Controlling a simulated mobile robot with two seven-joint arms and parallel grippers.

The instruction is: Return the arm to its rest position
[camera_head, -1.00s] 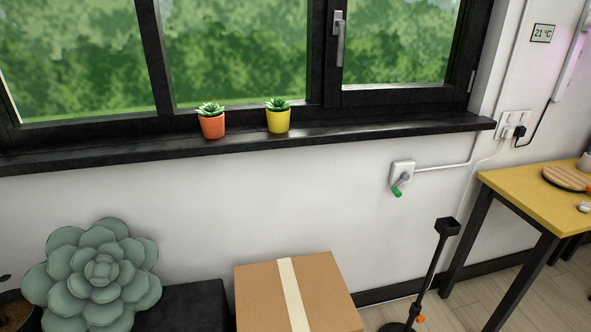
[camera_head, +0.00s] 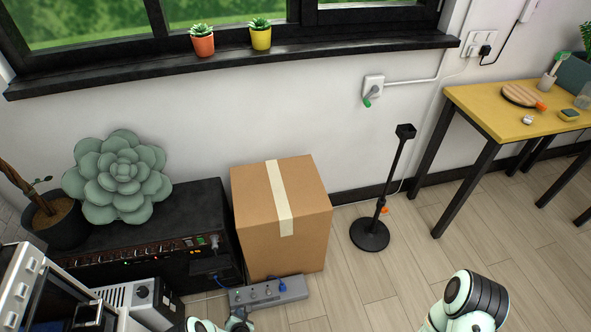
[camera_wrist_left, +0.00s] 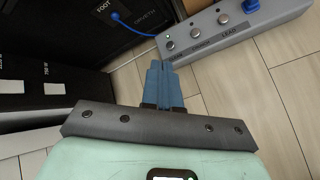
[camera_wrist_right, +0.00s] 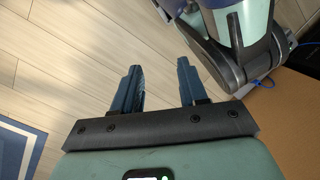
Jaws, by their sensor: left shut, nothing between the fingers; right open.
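My left gripper (camera_wrist_left: 160,68) is shut and empty in the left wrist view. Its blue fingers touch each other and point toward the floor beside the grey pedal unit (camera_wrist_left: 235,30). In the head view part of the left arm shows at the bottom edge, below the same pedal unit (camera_head: 270,292). My right gripper (camera_wrist_right: 160,68) is open and empty in the right wrist view, with pale wood floor between its fingers. A rounded mint and black part of my right arm (camera_head: 470,300) shows at the lower right of the head view; its fingers are hidden there.
A cardboard box (camera_head: 305,215) stands behind the pedal unit. A black amplifier (camera_head: 190,215) with a succulent (camera_head: 118,178) is left of it. A black stand (camera_head: 370,235) and yellow table (camera_head: 490,120) are to the right. Open floor (camera_head: 350,285) lies between the arms.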

